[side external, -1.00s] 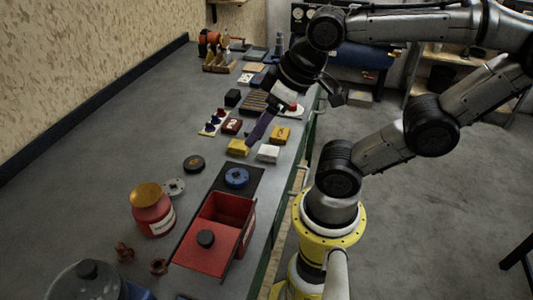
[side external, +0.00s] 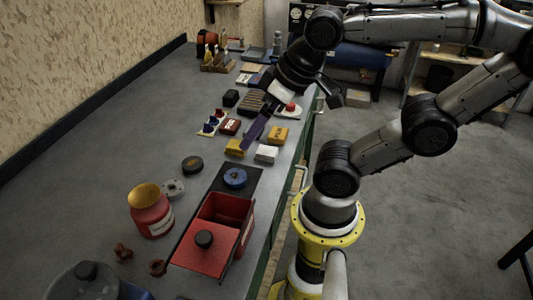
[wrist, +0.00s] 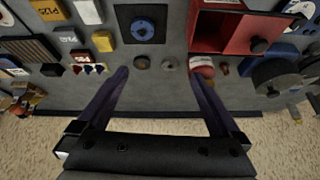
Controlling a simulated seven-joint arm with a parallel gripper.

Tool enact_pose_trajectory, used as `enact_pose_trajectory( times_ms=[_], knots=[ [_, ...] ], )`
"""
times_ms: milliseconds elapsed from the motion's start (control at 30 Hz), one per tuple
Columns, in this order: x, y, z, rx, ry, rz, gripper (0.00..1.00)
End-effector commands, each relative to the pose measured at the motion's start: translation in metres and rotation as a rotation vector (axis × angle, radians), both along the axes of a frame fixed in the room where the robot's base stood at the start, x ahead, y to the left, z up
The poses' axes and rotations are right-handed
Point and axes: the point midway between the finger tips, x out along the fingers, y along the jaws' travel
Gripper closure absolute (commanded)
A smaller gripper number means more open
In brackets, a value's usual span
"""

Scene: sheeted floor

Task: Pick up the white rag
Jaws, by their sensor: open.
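The white rag (side external: 265,153) appears as a small folded white block lying on the grey bench near its right edge, between two yellow items. It also shows in the wrist view (wrist: 88,11) at the top left, beyond the left finger. My gripper (side external: 248,142) is above the bench, just up and left of the rag in the side view, with its purple fingers pointing down. In the wrist view my gripper (wrist: 160,73) has its two fingers wide apart with nothing between them. The rag is outside the fingers, and no contact shows.
A yellow block (side external: 234,148) lies left of the rag and a yellow-orange packet (side external: 278,135) lies above it. A blue disc (side external: 235,177) sits on a black mat. A red bin (side external: 193,250) and a red jar (side external: 151,218) stand nearer. The bench's left side is clear.

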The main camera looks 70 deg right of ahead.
Motion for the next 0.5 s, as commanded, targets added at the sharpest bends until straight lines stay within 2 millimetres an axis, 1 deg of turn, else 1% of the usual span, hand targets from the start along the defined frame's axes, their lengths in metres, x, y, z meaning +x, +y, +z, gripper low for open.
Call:
enact_pose_trajectory(
  times_ms=[133,267,367,467,500],
  knots=[
    [0.006,-0.001,0.008,0.077,0.014,-0.156,0.00],
    [0.018,-0.013,0.009,0.148,0.067,-0.372,0.00],
    [0.029,-0.030,0.006,0.201,0.119,-0.581,0.00],
    [0.039,-0.052,0.000,0.246,0.172,-0.793,0.00],
    [0.042,-0.062,-0.004,0.263,0.196,-0.881,0.00]
  ],
)
